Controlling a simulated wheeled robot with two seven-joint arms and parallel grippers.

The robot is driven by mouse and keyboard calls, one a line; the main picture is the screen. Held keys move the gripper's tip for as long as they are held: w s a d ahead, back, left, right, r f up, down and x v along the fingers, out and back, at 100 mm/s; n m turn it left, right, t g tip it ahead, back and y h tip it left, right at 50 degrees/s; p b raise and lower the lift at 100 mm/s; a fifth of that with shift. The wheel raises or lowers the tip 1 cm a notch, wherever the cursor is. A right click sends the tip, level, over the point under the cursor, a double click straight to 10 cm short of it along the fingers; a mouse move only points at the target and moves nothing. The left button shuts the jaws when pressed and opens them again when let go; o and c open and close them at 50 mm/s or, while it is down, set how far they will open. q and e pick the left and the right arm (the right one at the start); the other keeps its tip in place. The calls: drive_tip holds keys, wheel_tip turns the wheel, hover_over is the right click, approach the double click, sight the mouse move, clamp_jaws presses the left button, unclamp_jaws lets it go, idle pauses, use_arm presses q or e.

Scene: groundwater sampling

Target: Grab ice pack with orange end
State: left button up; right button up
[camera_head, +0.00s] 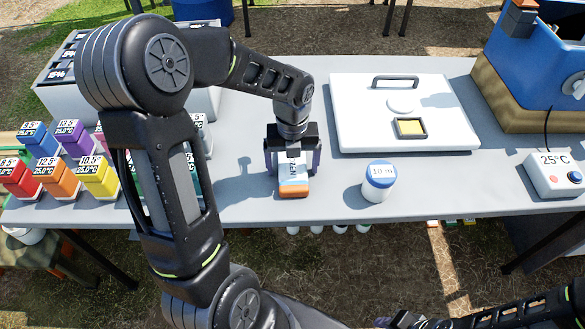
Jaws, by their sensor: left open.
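The ice pack (292,174) is a white block with blue lettering and an orange end (293,191) that faces the table's front edge. It is on the grey table (240,190), and its far part is hidden under the gripper. My left gripper (292,168) is over the ice pack, pointing down, with its fingers open, one on each side of the pack. Whether the fingers touch it cannot be told. My right arm shows only in part at the bottom right, and its gripper jaws cannot be made out.
A white jar with a blue lid (379,181) stands right of the ice pack. A white lidded box (400,115) with a handle lies behind it. Several coloured labelled blocks (60,178) stand at left. A white 25°C device (553,174) and blue cooler (530,60) are at right.

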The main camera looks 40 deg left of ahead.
idle(0.3)
use_arm(q)
drive_tip(key=c, duration=1.8)
